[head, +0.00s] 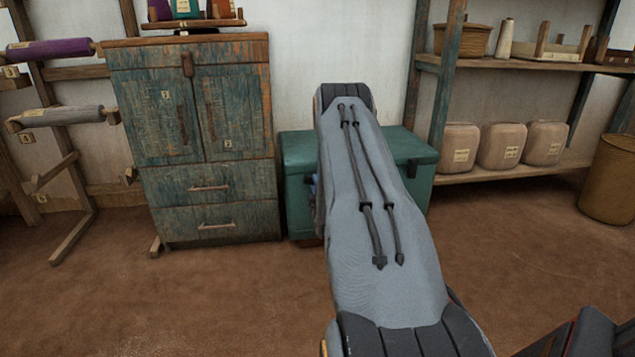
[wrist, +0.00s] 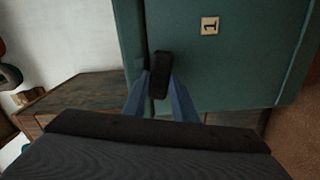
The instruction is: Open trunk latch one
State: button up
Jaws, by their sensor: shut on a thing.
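The green trunk (head: 298,180) stands on the floor against the wall in the head view, its middle hidden behind my arm. In the wrist view the trunk's front (wrist: 250,70) fills the upper right, with a small plate marked 1 (wrist: 210,25) on it. The dark latch (wrist: 159,72) stands out from the trunk near that plate. My gripper (wrist: 160,92) has its two blue fingers on either side of the latch and is shut on it. In the head view the latch and fingertips are mostly hidden by my arm.
A worn green cabinet (head: 195,130) with doors and drawers stands close to the trunk's left. A shelf rack (head: 510,170) with several sacks stands to its right. A woven bin (head: 610,180) is at the far right. The floor in front is clear.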

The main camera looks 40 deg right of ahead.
jog(key=shift+s+f+n+p, duration=0.15)
jog(key=shift+f+n+p, duration=0.25)
jog(key=shift+n, duration=0.7)
jog(key=shift+d, duration=0.1)
jog(key=o, duration=0.9)
jog(key=shift+o, duration=0.7)
jog(key=p+v, duration=0.3)
jog(key=v, duration=0.4)
jog(key=shift+s+a, duration=0.3)
